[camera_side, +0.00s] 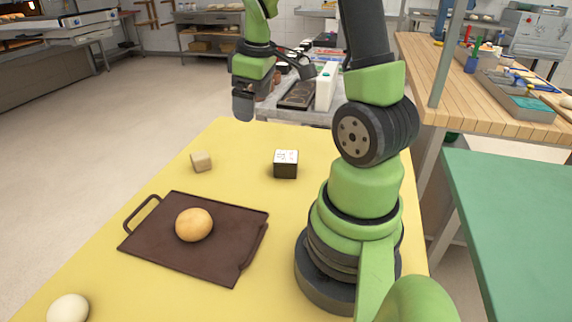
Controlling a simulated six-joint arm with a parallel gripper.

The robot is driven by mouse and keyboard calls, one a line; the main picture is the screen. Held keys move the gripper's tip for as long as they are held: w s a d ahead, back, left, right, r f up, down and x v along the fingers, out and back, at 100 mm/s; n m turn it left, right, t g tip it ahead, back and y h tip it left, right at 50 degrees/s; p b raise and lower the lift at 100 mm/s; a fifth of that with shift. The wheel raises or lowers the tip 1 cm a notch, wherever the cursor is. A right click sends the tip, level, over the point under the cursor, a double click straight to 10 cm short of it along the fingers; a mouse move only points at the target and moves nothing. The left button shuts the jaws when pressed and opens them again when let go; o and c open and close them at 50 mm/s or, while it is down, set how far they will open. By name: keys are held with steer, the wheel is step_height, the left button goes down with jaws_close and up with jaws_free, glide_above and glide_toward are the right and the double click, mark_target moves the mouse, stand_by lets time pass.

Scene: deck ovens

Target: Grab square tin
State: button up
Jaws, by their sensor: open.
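The square tin (286,164) is a small box with dark sides and a pale printed top. It stands upright on the yellow table (235,144), left of my arm's base. My gripper (243,112) points down, above and to the left of the tin in the picture, apart from it. The gripper is open and nothing shows between its fingers. The near finger hides most of the other one.
A dark brown tray (165,238) with a handle holds a round bun (194,225). A small beige cube (201,161) lies left of the tin. A pale ball (68,308) is at the front left. The yellow surface around the tin is clear.

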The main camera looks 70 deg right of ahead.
steer(key=n+g+y, duration=0.1)
steer(key=n+g, duration=0.1)
glide_above(286, 156)
steer(key=f, duration=0.8)
steer(key=shift+w+a+f, duration=0.2)
steer(key=shift+w+f, duration=0.05)
steer(key=shift+f, duration=0.05)
step_height(286, 156, down, 4)
steer(key=shift+s+f, duration=0.1)
steer(key=shift+f, duration=0.1)
steer(key=f, duration=0.5)
steer(key=shift+s+d+f, duration=0.15)
steer(key=shift+d+f, duration=0.05)
steer(key=shift+f, duration=0.2)
steer(key=c, duration=1.1)
steer(key=shift+r, duration=0.15)
